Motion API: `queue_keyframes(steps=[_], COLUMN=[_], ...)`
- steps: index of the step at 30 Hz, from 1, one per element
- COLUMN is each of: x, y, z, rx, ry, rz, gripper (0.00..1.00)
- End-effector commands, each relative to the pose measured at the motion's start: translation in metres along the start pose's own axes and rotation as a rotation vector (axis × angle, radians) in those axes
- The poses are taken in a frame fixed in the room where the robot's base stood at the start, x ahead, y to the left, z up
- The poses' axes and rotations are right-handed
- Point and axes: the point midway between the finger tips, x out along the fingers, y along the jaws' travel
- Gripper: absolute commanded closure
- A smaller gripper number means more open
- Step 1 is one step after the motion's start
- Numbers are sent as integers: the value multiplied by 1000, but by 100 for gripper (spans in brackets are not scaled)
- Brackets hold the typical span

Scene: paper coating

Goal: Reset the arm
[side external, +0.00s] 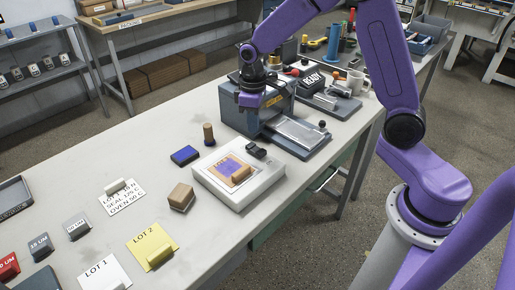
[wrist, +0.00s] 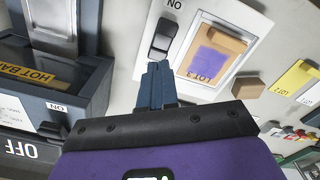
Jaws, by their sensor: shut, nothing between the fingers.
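My gripper (side external: 247,106) hangs over the left part of the grey hot bar machine (side external: 300,133). In the wrist view its two blue-grey fingers (wrist: 155,75) are together with nothing between them. Past the fingertips lies the white flat unit (side external: 235,199) with a black rocker switch (wrist: 164,36) marked ON. A tan sheet with a purple patch (wrist: 210,60) and the words LOT 3 lies on that unit, with a wooden block (side external: 241,173) on its edge. The side view shows the gripper apart from the switch and higher up.
A stamp-like wooden handle (side external: 208,134), a blue pad (side external: 185,156) and a wooden block (side external: 181,197) stand left of the white unit. A yellow LOT 2 card (side external: 147,238) lies nearer the front.

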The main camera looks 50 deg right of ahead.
Motion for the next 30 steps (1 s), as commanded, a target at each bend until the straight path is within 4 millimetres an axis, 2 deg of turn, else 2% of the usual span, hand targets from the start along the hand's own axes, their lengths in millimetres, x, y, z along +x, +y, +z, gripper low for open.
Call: queue_keyframes(steps=[6,16,19,23,30], x=[-12,-13,-16,-25,-48], y=[0,-1,-6,-29,-84], z=[0,0,4,17,68], rx=[0,-1,-14,-63,-200], ry=[1,0,2,5,14], rz=[0,0,0,1,0], gripper=[100,100,100,100,100])
